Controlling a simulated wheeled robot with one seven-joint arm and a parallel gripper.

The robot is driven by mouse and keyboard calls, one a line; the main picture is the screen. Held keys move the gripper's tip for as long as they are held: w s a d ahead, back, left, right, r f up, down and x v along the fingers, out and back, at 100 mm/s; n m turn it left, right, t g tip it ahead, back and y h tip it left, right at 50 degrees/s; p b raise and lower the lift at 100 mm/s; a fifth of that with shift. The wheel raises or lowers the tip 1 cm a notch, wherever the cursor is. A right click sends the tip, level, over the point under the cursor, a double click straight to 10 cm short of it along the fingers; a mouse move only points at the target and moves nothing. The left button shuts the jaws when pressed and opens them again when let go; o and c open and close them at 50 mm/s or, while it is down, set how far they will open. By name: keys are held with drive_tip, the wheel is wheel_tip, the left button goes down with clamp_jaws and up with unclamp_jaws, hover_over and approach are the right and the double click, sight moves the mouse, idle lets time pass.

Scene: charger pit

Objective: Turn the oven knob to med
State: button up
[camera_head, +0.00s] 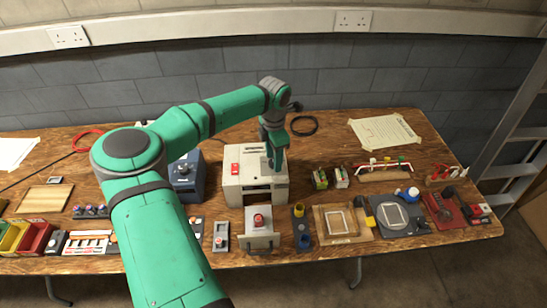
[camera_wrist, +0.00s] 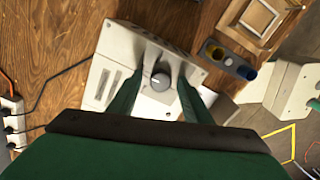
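The oven is a cream box (camera_head: 257,194) near the middle of the table, and it fills the centre of the wrist view (camera_wrist: 112,70). Its round grey knob (camera_wrist: 160,82) has a pale index mark; I cannot read a setting at this size. My gripper (camera_head: 276,162) points down over the right part of the oven's top. In the wrist view my gripper (camera_wrist: 160,75) is open, with one finger on each side of the knob and visible gaps between. In the head view the knob is hidden by my gripper.
A red switch (camera_head: 235,168) sits on the oven's left top. A blue box (camera_head: 185,178) stands to its left and small green and white blocks (camera_head: 320,178) to its right.

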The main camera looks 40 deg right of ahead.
wheel_tip(320, 180, up, 11)
idle(0.7)
drive_tip(key=shift+s+f, duration=0.1)
drive_tip(key=shift+f, duration=0.1)
